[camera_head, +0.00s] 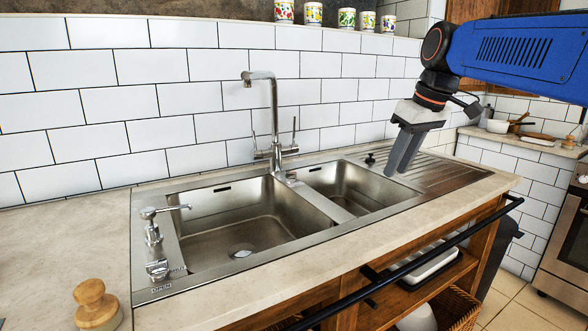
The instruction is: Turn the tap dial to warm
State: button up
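A metal tap (274,120) with a tall bent spout stands behind the double sink. Thin upright levers rise on both sides of its base, the right lever (294,132) and the left lever (254,143). A small metal knob (157,270) with the word OPEN below it sits at the sink's front left corner. I cannot make out a warm mark on any of them. My gripper (394,170) hangs over the right end of the sink, tilted downward, well right of the tap and touching nothing. Its fingers are seen nearly edge-on, so their opening is unclear.
The sink (318,228) has two empty basins and a ribbed drainer at right. A small spouted fixture (152,228) stands at its left edge. A wooden knobbed object (97,304) is on the left counter. A dark rail (430,250) runs along the front. Patterned cups line the ledge above.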

aim_at(291, 177)
jog(key=w+a+r+n+g+y, duration=0.1)
jog(key=w+a+r+n, duration=0.25)
jog(key=w+a, duration=0.55)
jog(key=w+a+r+n+g+y, duration=0.1)
jog(key=w+a+r+n, duration=0.3)
jog(key=w, duration=0.9)
jog(key=w+a+f+n+g, duration=0.1)
jog(key=w+a+f+n, duration=0.25)
jog(key=a, duration=0.25)
jog(key=shift+n, duration=0.3)
jog(key=x, duration=1.6)
jog(key=shift+w+a+f, duration=0.2)
jog(key=shift+a+f, duration=0.1)
jog(key=shift+a, duration=0.1)
grip_shut()
